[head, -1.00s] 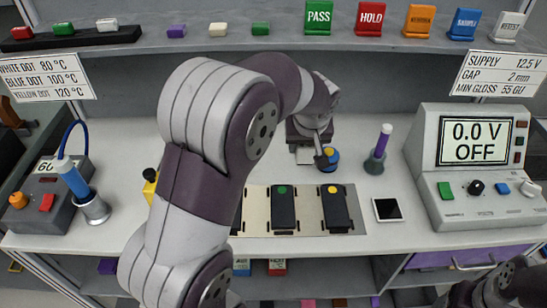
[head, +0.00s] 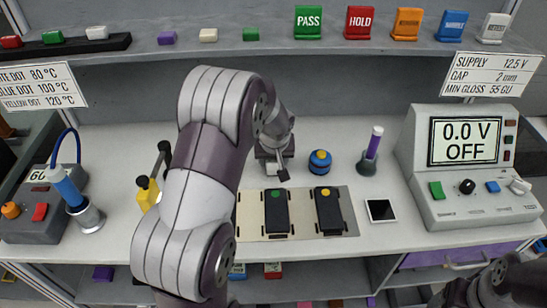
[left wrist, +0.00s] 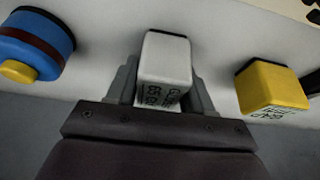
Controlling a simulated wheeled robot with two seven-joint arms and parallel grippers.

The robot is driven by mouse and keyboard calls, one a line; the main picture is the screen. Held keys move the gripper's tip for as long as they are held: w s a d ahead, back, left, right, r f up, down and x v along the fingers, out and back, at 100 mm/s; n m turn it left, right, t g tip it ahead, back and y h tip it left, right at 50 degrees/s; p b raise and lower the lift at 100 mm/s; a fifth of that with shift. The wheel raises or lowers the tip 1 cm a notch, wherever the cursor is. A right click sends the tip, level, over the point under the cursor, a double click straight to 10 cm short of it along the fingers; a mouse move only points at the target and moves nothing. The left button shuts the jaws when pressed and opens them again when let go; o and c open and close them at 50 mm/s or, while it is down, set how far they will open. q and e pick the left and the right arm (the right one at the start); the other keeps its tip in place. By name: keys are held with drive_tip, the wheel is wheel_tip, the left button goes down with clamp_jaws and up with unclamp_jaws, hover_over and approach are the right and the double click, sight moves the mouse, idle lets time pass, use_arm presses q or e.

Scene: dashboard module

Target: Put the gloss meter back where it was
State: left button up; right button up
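A small white block with dark lettering, which I take to be the gloss meter, sits between the two fingers of my left gripper (left wrist: 165,88) in the left wrist view (left wrist: 165,58). The fingers are close against its sides. The lettering is too blurred to read surely. In the head view my left gripper (head: 273,158) is over the back of the bench, left of a blue round pot with a yellow top (head: 320,162). The white block shows only slightly there. Whether it touches the bench is unclear. My right gripper is out of view; only part of that arm shows at lower right.
A pale mat (head: 250,222) with black panels lies in front. A yellow block (head: 147,193) stands left, partly behind my arm. A purple-handled tool in a grey holder (head: 368,164), a dark-screened tile (head: 380,210) and a supply unit (head: 470,165) stand right.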

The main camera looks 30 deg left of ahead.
use_arm(q)
drive_tip(key=o, duration=0.3)
drive_tip(key=shift+r+p, duration=0.3)
drive_tip(key=shift+r, duration=0.1)
drive_tip(key=v, duration=1.1)
drive_tip(key=s+d+f+m, duration=0.1)
drive_tip(key=s+d, duration=0.1)
drive_tip(key=s+d+f+m+g+h, duration=0.1)
drive_tip(key=s+d+f, duration=0.1)
drive_tip(key=s, duration=0.1)
drive_tip(key=s+d+f+m, duration=0.1)
drive_tip(key=s+d, duration=0.1)
drive_tip(key=s, duration=0.1)
drive_tip(key=shift+d+f+g+h, duration=0.2)
drive_tip(key=shift+f+g+h, duration=0.1)
drive_tip(key=s+d+f+m, duration=0.1)
drive_tip(key=s, duration=0.2)
drive_tip(key=s+d+f+m, duration=0.1)
drive_tip(key=s, duration=0.1)
drive_tip(key=s+d+f+m+g, duration=0.1)
drive_tip(key=s, duration=0.2)
drive_tip(key=shift+s+d+f+h, duration=0.2)
drive_tip(key=shift+s+d+h, duration=0.1)
drive_tip(key=shift+d+h, duration=0.1)
drive_tip(key=shift+f, duration=0.1)
